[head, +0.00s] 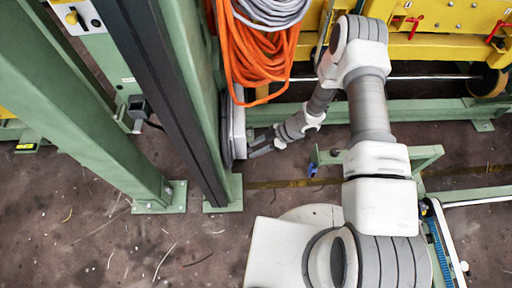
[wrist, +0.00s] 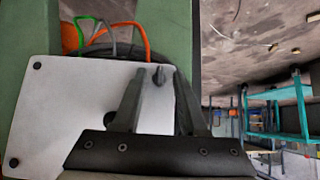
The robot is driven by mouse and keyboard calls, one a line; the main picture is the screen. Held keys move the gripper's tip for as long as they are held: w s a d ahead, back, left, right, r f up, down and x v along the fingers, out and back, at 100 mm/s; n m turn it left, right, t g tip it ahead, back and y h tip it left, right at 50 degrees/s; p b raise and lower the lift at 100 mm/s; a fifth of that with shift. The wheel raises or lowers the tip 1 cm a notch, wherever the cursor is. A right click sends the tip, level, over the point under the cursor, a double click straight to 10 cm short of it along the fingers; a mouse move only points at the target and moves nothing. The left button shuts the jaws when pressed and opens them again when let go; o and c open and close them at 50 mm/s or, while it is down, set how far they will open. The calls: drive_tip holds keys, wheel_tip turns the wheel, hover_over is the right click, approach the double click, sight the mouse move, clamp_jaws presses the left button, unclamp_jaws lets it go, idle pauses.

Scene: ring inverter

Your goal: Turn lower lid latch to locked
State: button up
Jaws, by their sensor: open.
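A pale grey lid (wrist: 75,100) with rounded corners fills the left and middle of the wrist view. A small dark latch (wrist: 158,77) sits near its upper right edge in that view. My gripper (wrist: 158,72) is open, and the latch appears between its two fingertips. I cannot tell whether the fingers touch it or how far it is turned. In the head view my gripper (head: 254,147) is close to the lid's edge (head: 238,132) on the green post. The latch is hidden there.
Orange cable (head: 258,55) hangs just above my gripper. Green posts (head: 85,110) stand to the left. A yellow machine frame (head: 440,45) lies behind my arm. Green, grey and orange wires (wrist: 110,35) pass beside the lid. A small blue object (head: 312,169) is near the gripper.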

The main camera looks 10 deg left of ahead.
clamp_jaws()
drive_tip(key=shift+s+t+b, duration=0.1)
drive_tip(key=shift+t+b, duration=0.25)
drive_tip(key=shift+t, duration=0.15)
idle(0.8)
drive_tip(key=n+t+y+b, duration=0.2)
drive_tip(key=n+t, duration=0.1)
drive_tip(key=s+f+n+t+y+b, duration=0.1)
drive_tip(key=n+t+y+b, duration=0.1)
drive_tip(key=t+b, duration=0.1)
drive_tip(key=n+t+y+b, duration=0.2)
drive_tip(key=n+t, duration=0.1)
drive_tip(key=t, duration=0.1)
drive_tip(key=shift+s+d+f+n, duration=0.2)
drive_tip(key=shift+s+f+n, duration=0.1)
drive_tip(key=shift+f, duration=0.05)
idle(0.6)
drive_tip(key=shift+y, duration=0.3)
